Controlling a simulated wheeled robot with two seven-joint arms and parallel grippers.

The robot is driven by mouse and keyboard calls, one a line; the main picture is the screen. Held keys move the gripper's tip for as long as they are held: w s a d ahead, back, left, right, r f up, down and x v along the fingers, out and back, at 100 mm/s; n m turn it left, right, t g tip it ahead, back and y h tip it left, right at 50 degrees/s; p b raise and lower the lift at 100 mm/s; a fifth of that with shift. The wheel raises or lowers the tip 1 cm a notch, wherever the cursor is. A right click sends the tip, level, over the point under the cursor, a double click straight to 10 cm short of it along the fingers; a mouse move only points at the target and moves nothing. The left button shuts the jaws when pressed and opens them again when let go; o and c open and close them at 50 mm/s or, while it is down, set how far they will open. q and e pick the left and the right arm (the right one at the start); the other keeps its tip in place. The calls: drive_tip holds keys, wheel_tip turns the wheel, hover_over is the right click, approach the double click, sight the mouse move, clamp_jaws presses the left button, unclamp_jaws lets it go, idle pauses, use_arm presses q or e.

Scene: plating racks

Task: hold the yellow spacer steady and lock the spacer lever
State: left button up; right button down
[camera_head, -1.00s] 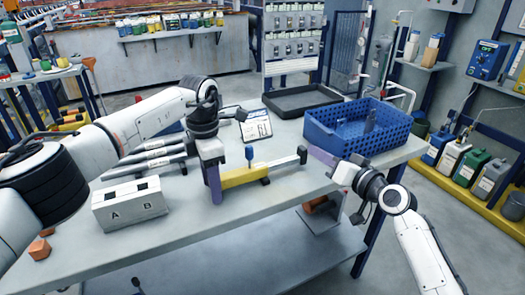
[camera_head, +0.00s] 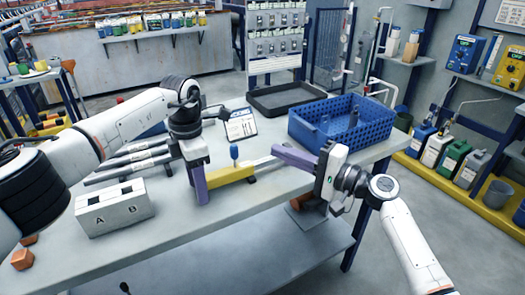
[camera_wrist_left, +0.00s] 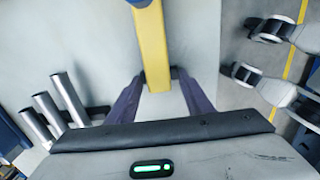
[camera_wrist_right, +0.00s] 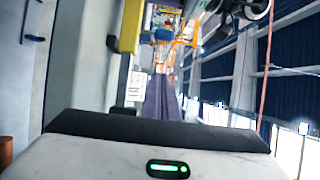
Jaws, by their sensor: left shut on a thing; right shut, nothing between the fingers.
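The yellow spacer (camera_head: 236,174) is a bar on the table, and it also shows in the left wrist view (camera_wrist_left: 153,45). My left gripper (camera_head: 199,186) is shut on its near left end, one purple finger on each side. A blue-knobbed lever (camera_head: 234,152) stands upright by the spacer. My right gripper (camera_head: 278,150) is shut and empty, its purple fingers pointing left over the bar's right part, apart from the knob. They hide the bar's far right end. The right wrist view shows the yellow spacer (camera_wrist_right: 130,25) and blue knob (camera_wrist_right: 162,34) beyond the right fingers (camera_wrist_right: 165,84).
A blue crate (camera_head: 372,137) stands behind my right gripper, with a black tray (camera_head: 262,109) further back. A white A/B block (camera_head: 113,210) and several grey cylinders (camera_head: 118,170) lie left of the spacer. The table front (camera_head: 180,235) is mostly clear.

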sight(235, 157)
drive_tip(key=x, duration=0.9)
drive_tip(key=shift+a, duration=0.2)
drive_tip(key=shift+s+a+f, duration=0.1)
drive_tip(key=shift+s+f, duration=0.05)
drive_tip(key=shift+s+a, duration=0.25)
drive_tip(key=shift+s, duration=0.6)
drive_tip(key=shift+s+a, duration=0.25)
drive_tip(key=shift+s, duration=0.6)
drive_tip(key=shift+s, duration=0.1)
drive_tip(key=shift+s+d+f, duration=0.1)
drive_tip(key=shift+s+d, duration=0.05)
drive_tip(key=shift+s, duration=0.2)
drive_tip(key=shift+s+d+f, duration=0.3)
drive_tip(key=shift+s+f, duration=0.25)
drive_tip(key=shift+s, duration=0.2)
drive_tip(key=shift+s+f, duration=0.25)
drive_tip(key=shift+f, duration=0.1)
drive_tip(key=shift+s+d+f, duration=0.15)
drive_tip(key=shift+s+f, duration=0.15)
drive_tip(key=shift+f, duration=0.2)
idle(0.8)
drive_tip(key=shift+w, duration=0.1)
